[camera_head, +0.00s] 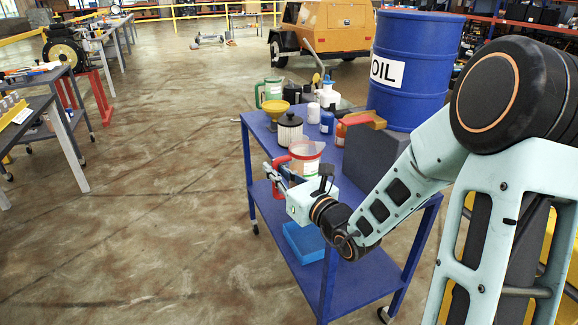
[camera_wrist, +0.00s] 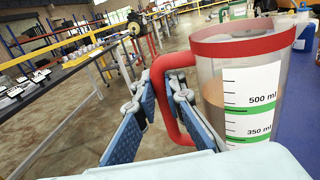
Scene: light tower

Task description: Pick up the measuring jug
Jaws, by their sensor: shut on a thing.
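The measuring jug (camera_head: 304,158) is a clear jug with a red rim and red handle, with brown contents inside. It is at the near left edge of the blue cart's top. In the wrist view the jug (camera_wrist: 238,90) fills the right side, with its 500 ml and 350 ml marks showing. My gripper (camera_wrist: 165,105) has its blue-padded fingers on either side of the red handle and is shut on it. In the head view my gripper (camera_head: 279,176) is beside the jug. I cannot tell whether the jug's base touches the cart top.
The blue cart (camera_head: 340,290) also holds a black-lidded canister (camera_head: 289,128), a yellow funnel (camera_head: 276,107), a green can (camera_head: 270,90), several bottles and a dark grey box (camera_head: 374,158). A blue oil drum (camera_head: 414,70) stands behind.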

